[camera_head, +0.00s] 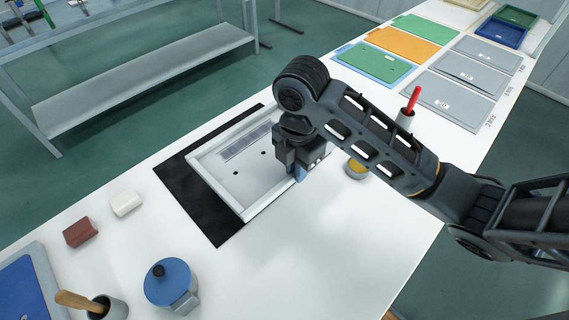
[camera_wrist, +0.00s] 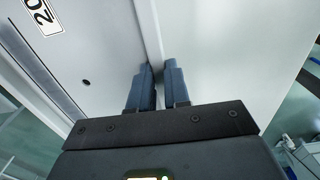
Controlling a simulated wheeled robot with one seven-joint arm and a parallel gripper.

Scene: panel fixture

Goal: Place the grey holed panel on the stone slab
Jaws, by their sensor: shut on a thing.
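The grey holed panel (camera_head: 245,180), a light tray-like plate with raised rims and small dark holes, is over the black stone slab (camera_head: 207,212). The slab shows along the panel's left and near sides. I cannot tell whether the panel touches it or is slightly above. My gripper (camera_head: 301,174) is shut on the panel's right rim, with the arm reaching in from the right. In the wrist view, the blue fingers (camera_wrist: 159,78) straddle the rim, and the panel (camera_wrist: 100,50) with a hole and a number label fills the left side. My gripper hides part of that edge.
A yellow round object (camera_head: 356,168) and a holder with a red stick (camera_head: 411,103) stand right of the panel. A blue lidded pot (camera_head: 171,283), white block (camera_head: 126,203) and brown block (camera_head: 80,232) are near left. Coloured and grey panels (camera_head: 455,98) lie at the back.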

